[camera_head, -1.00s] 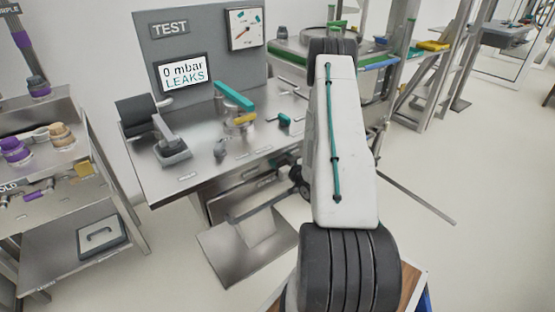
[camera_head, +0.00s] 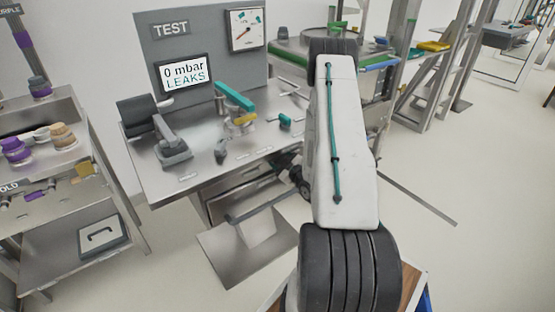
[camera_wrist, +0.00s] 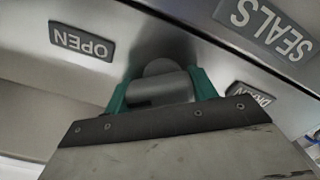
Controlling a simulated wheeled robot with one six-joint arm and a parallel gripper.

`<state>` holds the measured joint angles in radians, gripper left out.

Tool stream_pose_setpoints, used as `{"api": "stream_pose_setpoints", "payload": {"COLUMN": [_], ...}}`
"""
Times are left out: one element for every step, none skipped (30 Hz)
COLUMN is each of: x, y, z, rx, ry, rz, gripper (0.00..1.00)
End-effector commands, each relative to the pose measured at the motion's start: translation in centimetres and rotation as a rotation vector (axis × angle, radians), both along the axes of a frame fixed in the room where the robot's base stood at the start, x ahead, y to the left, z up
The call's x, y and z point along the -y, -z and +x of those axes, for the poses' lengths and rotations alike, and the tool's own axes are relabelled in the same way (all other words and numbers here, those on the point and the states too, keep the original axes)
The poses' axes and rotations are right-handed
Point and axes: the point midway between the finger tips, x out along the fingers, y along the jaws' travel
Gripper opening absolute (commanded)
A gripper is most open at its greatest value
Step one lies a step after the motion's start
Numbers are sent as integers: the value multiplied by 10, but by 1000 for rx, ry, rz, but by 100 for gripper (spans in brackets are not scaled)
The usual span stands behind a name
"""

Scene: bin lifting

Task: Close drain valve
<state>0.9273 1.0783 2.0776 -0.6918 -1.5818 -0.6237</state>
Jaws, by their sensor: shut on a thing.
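In the wrist view, my gripper (camera_wrist: 161,88) has its two teal fingertips on either side of a grey, rounded metal piece. This piece looks like the drain valve handle (camera_wrist: 155,90) and the gripper is shut on it. An OPEN label (camera_wrist: 82,43) is to its left and a partly hidden DRAIN label (camera_wrist: 251,95) is to its right, both upside down in this view. The grey jaw body covers the lower part of the view. In the head view, my arm hides most of the valve area at the bench front.
The metal test bench (camera_head: 185,185) carries a screen (camera_head: 184,73) reading 0 mbar LEAKS, a gauge (camera_head: 246,29), a teal-handled lever (camera_head: 234,96) and a grey clamp (camera_head: 170,145). A SEALS label (camera_wrist: 266,22) is near the gripper. A shelf rack (camera_head: 110,150) stands left.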

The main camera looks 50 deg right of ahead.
Motion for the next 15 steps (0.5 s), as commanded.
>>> {"api": "stream_pose_setpoints", "payload": {"x": [-2,-2,-2,-2,-2,-2,-3,-3,-3,-3,-3,-3,-3,-3,-3], "y": [1,1,1,1,1,0,0,0,0,0,0,0,0,0,0], "z": [2,2,2,2,2,2,2,2,2,2,2,2,2,2,2], "rx": [-12,-19,-27,-34,-40,-49,-55,-62,-71,-77,-84,-93,-99,-106,-115], "ry": [-5,-5,-5,-5,-5,-5,-5,-5,-5,-5,-5,-5,-4,-4,-4], "rz": [-40,-67,-105,-133,-160,-197,-224,-253,-289,-317,-345,-382,-409,-437,-474], "gripper": [34,34,34,34,34,34,34,34,34,34,34,34,34,34,34]}}
